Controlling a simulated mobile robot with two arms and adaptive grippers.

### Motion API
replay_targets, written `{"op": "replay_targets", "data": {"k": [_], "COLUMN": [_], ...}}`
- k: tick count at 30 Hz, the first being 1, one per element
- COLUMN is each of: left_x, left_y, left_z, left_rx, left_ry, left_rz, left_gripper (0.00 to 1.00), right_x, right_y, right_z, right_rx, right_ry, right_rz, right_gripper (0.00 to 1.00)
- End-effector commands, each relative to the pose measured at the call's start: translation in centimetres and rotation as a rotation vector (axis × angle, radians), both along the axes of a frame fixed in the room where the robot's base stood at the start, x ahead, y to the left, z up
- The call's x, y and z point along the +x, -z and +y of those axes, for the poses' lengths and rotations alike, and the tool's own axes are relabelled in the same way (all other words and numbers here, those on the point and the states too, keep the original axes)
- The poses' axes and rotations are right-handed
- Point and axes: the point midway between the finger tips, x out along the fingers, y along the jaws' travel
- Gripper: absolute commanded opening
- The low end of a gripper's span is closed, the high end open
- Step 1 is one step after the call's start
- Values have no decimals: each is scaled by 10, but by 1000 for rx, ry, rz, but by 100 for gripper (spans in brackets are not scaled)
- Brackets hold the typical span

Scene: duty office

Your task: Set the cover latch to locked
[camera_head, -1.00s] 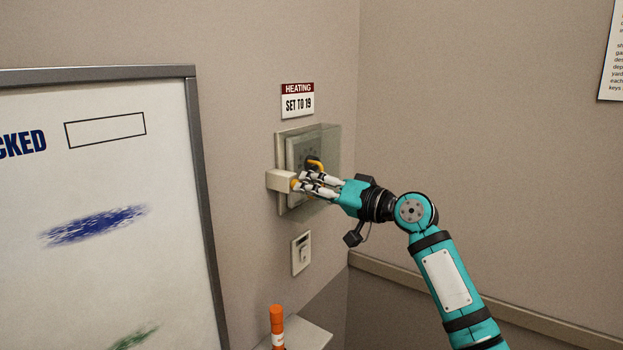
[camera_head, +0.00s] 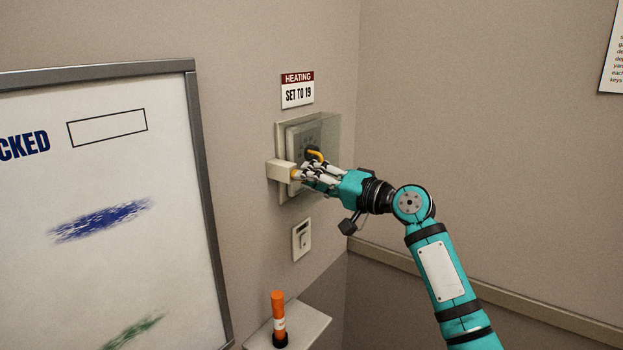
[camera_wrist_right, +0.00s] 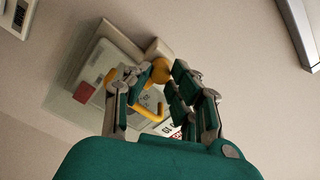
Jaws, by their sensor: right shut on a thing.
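The clear cover (camera_head: 328,135) is shut over a pale wall unit below the heating sign. A cream latch block (camera_head: 279,170) sits at its left edge. My right gripper (camera_head: 297,175) is at this block, its fingers shut on the yellow latch knob (camera_wrist_right: 160,70). In the right wrist view, the knob shows between the fingertips, in front of the block (camera_wrist_right: 158,48). A yellow handle (camera_head: 316,156) on the cover stands just above the fingers. The fingers hide much of the knob, and I cannot read its setting. My left gripper is not in view.
A small wall switch (camera_head: 301,240) is below the unit. An orange marker (camera_head: 279,312) stands on a small shelf (camera_head: 308,326) underneath. A framed whiteboard (camera_head: 105,220) fills the left.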

Motion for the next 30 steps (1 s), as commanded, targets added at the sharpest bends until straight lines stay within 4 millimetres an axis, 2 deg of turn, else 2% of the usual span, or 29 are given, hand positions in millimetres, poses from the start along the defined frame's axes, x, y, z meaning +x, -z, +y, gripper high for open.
{"op": "replay_targets", "data": {"k": [2,3,8,16,19,23,30], "left_x": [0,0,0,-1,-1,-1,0], "left_y": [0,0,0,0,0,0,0], "left_z": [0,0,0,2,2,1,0], "left_rx": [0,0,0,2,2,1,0], "left_ry": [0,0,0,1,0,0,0], "left_rz": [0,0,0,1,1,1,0], "left_gripper": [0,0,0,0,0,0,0], "right_x": [0,0,0,0,-4,-16,-47], "right_y": [-1,-1,-1,0,0,1,1], "right_z": [0,0,0,-1,-8,-25,-67], "right_rx": [1,1,0,-1,0,-3,-3], "right_ry": [1,1,0,1,2,4,4], "right_rz": [-1,-1,-2,-2,-2,-3,-3], "right_gripper": [0,24,44,44,44,44,44]}}
